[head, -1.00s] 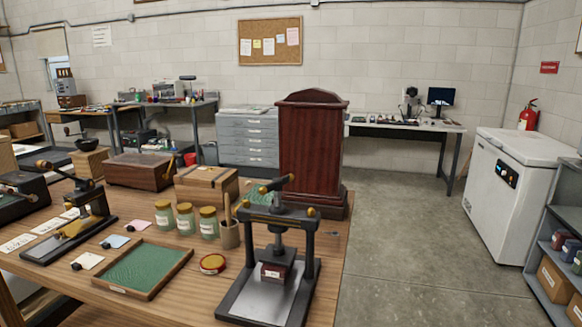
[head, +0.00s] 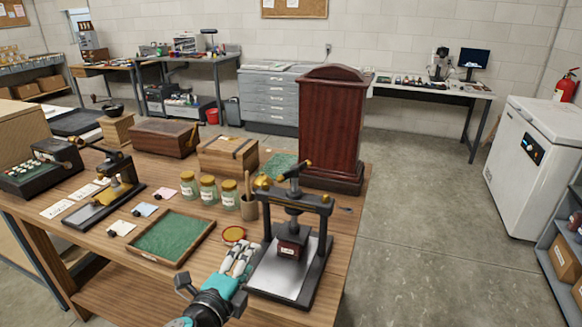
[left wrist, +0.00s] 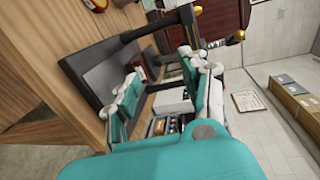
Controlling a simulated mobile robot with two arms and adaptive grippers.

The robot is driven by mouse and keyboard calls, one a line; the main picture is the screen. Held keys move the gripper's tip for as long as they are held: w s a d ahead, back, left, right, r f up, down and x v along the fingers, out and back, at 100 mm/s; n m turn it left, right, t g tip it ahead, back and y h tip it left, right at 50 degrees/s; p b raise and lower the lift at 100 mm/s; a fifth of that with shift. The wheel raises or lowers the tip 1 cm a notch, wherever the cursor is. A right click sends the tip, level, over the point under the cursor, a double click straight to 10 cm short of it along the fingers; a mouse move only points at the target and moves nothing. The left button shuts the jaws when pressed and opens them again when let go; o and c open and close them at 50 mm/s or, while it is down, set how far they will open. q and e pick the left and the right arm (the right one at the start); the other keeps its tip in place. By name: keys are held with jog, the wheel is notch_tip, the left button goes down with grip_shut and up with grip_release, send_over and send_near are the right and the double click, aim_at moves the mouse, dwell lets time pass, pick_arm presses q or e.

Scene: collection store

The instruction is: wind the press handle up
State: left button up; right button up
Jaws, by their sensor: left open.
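The press (head: 322,232) is a dark metal frame with brass knobs, standing near the right front of the wooden table. Its handle (head: 291,172) is a short dark bar across the top of the central screw. A dark red block (head: 290,249) sits under the screw, above the pale base plate. My left gripper (head: 240,260) is open and empty at the left of the press base, well below the handle. In the left wrist view its fingers (left wrist: 165,88) are spread, with the press frame (left wrist: 105,50) beyond them. My right gripper is out of view.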

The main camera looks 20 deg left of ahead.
pick_arm(q)
notch_tip(320, 180, up, 8)
jog(key=w+m+t+h, duration=0.2)
jog(key=w+m+h, duration=0.15)
jog(key=m, duration=0.65)
jog(key=m+g+h, duration=0.1)
jog(key=m+h, duration=0.3)
jog(key=m, duration=0.8)
send_near(278, 179)
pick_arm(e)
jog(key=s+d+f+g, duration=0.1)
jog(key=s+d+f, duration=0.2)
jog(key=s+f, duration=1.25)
pick_arm(q)
jog(key=p+x, duration=0.7)
jog(key=x, duration=0.6)
jog(key=shift+f, duration=0.1)
jog(key=shift+w+d+f, duration=0.1)
jog(key=shift+w+d, duration=0.15)
jog(key=shift+w, duration=0.35)
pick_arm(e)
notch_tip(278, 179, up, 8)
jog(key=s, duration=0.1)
pick_arm(q)
jog(key=shift+c, duration=0.3)
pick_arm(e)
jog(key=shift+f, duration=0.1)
pick_arm(q)
grip_shut()
